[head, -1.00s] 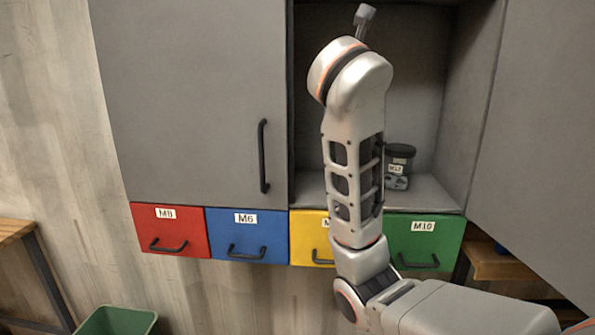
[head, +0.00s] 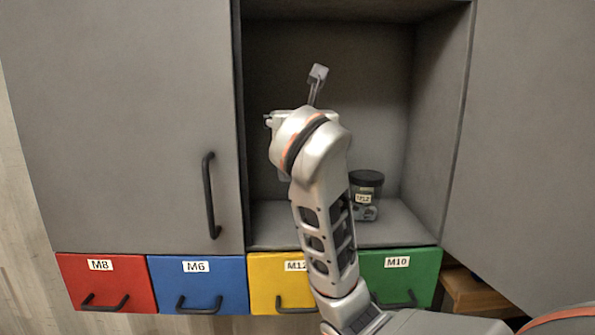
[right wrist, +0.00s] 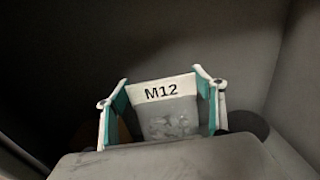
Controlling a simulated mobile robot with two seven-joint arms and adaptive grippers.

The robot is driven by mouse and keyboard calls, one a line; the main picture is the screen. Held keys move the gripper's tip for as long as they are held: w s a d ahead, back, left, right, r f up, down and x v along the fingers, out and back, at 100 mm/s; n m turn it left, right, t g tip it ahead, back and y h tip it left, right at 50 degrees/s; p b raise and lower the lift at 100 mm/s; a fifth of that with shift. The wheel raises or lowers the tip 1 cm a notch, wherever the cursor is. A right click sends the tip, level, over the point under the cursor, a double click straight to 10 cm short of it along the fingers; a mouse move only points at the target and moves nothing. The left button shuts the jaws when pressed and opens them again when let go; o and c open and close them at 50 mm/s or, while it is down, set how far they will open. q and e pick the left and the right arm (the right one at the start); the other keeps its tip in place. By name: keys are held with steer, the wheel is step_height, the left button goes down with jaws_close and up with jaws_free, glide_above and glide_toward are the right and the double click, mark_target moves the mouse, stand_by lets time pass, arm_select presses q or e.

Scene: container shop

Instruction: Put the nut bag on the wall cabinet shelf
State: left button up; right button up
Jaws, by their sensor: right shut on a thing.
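The nut bag (right wrist: 168,110), a clear bag with a white top marked M12 and grey nuts inside, is between the two fingers of my right gripper (right wrist: 162,100) in the right wrist view. The gripper is shut on it. In the head view my right arm reaches into the open wall cabinet, and its wrist hides most of the gripper and bag. The cabinet shelf (head: 400,225) is the grey floor of the open compartment. I cannot tell whether the bag touches it. My left gripper is not in view.
A dark-lidded jar (head: 366,196) labelled M12 stands on the shelf, right of my arm. Grey doors (head: 120,120) flank the opening. Red, blue, yellow and green drawers (head: 195,285) with handles run below. The shelf's right part is clear.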

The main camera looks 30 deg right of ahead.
step_height(320, 180, down, 6)
steer(key=shift+f+b, duration=0.15)
steer(key=shift+b, duration=0.2)
steer(key=shift+f+b, duration=0.3)
steer(key=shift+f, duration=1.5)
steer(key=shift+f, duration=0.15)
steer(key=o, duration=1.7)
